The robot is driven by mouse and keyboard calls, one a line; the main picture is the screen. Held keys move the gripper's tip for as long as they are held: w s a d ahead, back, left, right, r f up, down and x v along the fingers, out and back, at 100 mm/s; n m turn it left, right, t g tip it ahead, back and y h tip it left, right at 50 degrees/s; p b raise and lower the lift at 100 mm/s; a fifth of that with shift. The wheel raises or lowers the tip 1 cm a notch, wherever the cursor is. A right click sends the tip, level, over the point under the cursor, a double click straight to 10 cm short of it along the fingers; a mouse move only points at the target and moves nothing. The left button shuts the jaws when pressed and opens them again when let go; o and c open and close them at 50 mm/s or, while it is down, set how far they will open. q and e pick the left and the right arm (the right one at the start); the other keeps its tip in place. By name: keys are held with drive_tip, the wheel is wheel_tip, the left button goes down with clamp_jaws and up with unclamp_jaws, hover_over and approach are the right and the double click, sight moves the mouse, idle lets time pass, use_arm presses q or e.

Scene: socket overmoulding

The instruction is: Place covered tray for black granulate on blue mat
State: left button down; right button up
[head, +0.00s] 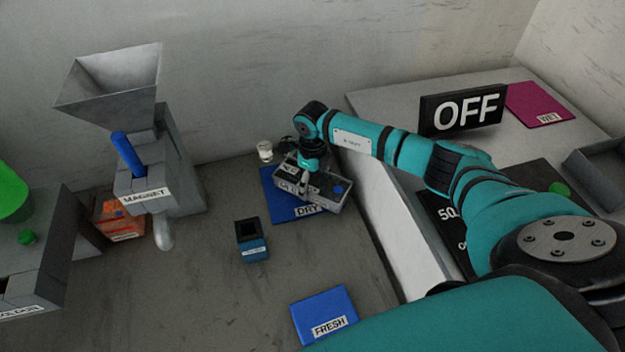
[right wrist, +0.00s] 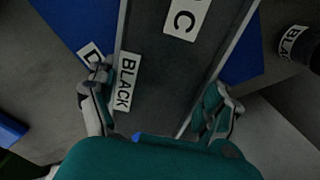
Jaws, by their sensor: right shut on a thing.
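The grey covered tray (head: 342,199) is at the blue DRY mat (head: 283,208), partly over it, with its right end reaching past the mat. Its BLACK label and dark grey top show in the right wrist view (right wrist: 165,65). A blue spot shows on the tray's right part in the head view. My right gripper (head: 312,188) is over the tray, with its fingers (right wrist: 156,108) along the two long sides, shut on it. I cannot tell whether the tray touches the mat. A second blue mat, labelled FRESH (head: 322,308), lies bare nearer the front. My left gripper is out of view.
A small glass (head: 265,151) stands behind the DRY mat. The MAGNET hopper machine (head: 150,180) and an orange box (head: 118,218) are further left. A raised grey surface with an OFF sign (head: 463,113) borders the right.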

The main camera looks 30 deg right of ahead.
sight(312, 179)
drive_tip(key=o, duration=1.5)
drive_tip(key=shift+o, duration=0.2)
drive_tip(key=shift+r, duration=0.1)
wheel_tip(312, 179, up, 12)
drive_tip(key=b, duration=0.2)
drive_tip(key=shift+b, duration=0.3)
